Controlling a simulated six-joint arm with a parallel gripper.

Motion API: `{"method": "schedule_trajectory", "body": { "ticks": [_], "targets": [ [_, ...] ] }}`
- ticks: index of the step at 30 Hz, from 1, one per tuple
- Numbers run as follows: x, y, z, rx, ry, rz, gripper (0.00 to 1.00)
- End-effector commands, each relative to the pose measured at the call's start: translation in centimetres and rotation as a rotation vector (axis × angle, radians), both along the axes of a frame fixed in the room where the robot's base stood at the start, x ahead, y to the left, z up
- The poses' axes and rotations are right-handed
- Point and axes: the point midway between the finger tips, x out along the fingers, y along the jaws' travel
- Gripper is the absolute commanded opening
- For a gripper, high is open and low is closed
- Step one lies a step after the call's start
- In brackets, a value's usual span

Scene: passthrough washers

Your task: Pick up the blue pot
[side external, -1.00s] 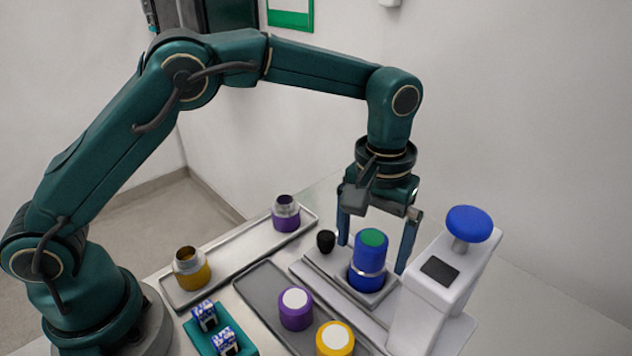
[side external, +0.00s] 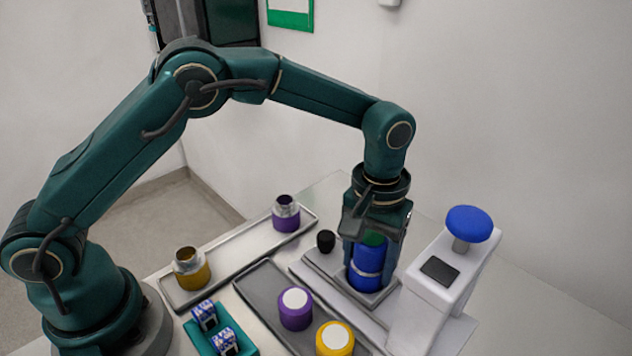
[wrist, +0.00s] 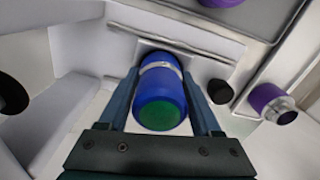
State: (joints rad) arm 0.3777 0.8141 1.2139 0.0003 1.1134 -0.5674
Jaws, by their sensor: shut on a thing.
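The blue pot (side external: 366,268) has a green top and a pale band around its middle. It stands upright on the grey base plate of the white device. My gripper (side external: 372,262) is lowered over it from above, with one finger on each side, and is shut on it. In the wrist view the blue pot (wrist: 160,92) lies between the two fingers of my gripper (wrist: 162,98), its green top towards the camera. The pot still appears to be on the plate; the fingers hide part of its sides.
A white device with a blue knob (side external: 469,224) stands close on the right. A small black knob (side external: 326,240) is just left of the pot. Trays hold purple (side external: 296,308) and yellow (side external: 335,340) lidded pots and open purple (side external: 286,214) and yellow (side external: 191,268) ones. A teal holder (side external: 240,347) is in front.

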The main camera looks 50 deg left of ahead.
Motion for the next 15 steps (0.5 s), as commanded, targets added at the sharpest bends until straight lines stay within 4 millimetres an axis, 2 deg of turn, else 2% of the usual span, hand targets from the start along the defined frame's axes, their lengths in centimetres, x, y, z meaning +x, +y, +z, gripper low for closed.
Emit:
{"method": "schedule_trajectory", "body": {
  "ticks": [8,15],
  "targets": [
    [0.1,0.0,0.7,-0.002,-0.004,0.000,0.00],
    [0.1,-0.1,3.4,-0.003,-0.007,0.000,0.00]
  ]
}}
